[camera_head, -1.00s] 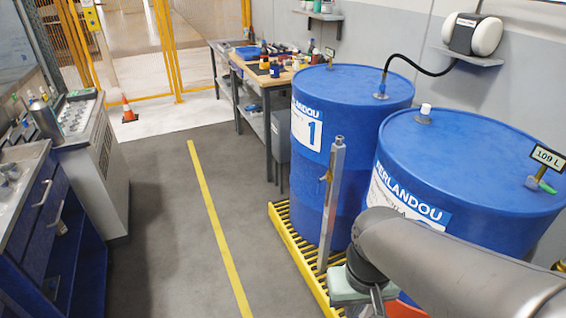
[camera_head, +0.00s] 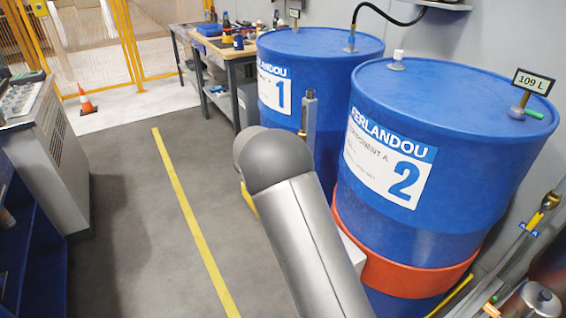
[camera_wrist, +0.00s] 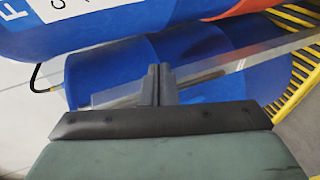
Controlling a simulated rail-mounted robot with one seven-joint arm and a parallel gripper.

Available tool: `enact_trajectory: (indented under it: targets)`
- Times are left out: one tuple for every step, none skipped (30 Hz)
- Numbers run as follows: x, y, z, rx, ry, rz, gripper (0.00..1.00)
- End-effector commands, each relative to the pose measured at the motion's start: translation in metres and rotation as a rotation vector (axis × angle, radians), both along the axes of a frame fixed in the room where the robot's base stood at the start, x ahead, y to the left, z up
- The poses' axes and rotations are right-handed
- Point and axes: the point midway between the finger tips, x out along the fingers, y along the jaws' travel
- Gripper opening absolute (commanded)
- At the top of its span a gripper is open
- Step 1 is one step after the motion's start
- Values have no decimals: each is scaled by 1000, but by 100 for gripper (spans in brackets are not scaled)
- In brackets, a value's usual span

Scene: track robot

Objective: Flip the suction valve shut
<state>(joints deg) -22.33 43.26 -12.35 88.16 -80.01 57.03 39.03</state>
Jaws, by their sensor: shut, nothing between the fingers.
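No valve is labelled as the suction valve, so I cannot tell which one it is. A small valve with a green lever (camera_head: 533,113) sits on top of drum 2 (camera_head: 445,75), beside a "109 L" sign. A grey metal post (camera_head: 309,118) with a small brass fitting (camera_head: 301,134) stands in front of drum 1 (camera_head: 320,50). My gripper (camera_wrist: 159,72) is shut and empty in the wrist view. Its fingertips overlap the metal post (camera_wrist: 270,52) in the picture; contact cannot be told. My arm hides my gripper in the head view.
An orange band (camera_head: 395,270) circles drum 2. A black hose (camera_head: 375,12) rises from drum 1. A workbench (camera_head: 245,58) stands behind, with a traffic cone (camera_head: 86,101) farther left. A brass-topped pole (camera_head: 549,202) is at right. The floor around the yellow line (camera_head: 190,215) is clear.

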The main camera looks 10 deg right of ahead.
Motion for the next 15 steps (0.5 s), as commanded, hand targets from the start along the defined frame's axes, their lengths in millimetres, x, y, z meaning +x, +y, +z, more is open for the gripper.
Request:
enact_trajectory:
  targets:
    - [26,20,-32,-70,-33,67,0]
    - [40,32,-40,-106,-58,106,0]
    - [55,45,-49,-151,-88,153,0]
    - [64,56,-56,-178,-107,187,0]
    - [72,66,-62,-203,-125,218,0]
    - [81,77,-69,-231,-146,254,0]
    - [86,84,-73,-249,-157,276,0]
    - [90,91,-77,-261,-169,296,0]
    - [94,98,-79,-276,-180,316,0]
    - [97,102,-81,-284,-186,328,0]
    - [98,104,-82,-289,-190,336,0]
    - [99,106,-82,-294,-196,342,0]
    - [100,107,-82,-295,-197,346,0]
    - [100,108,-82,-296,-198,347,0]
    - [100,107,-82,-296,-198,347,0]
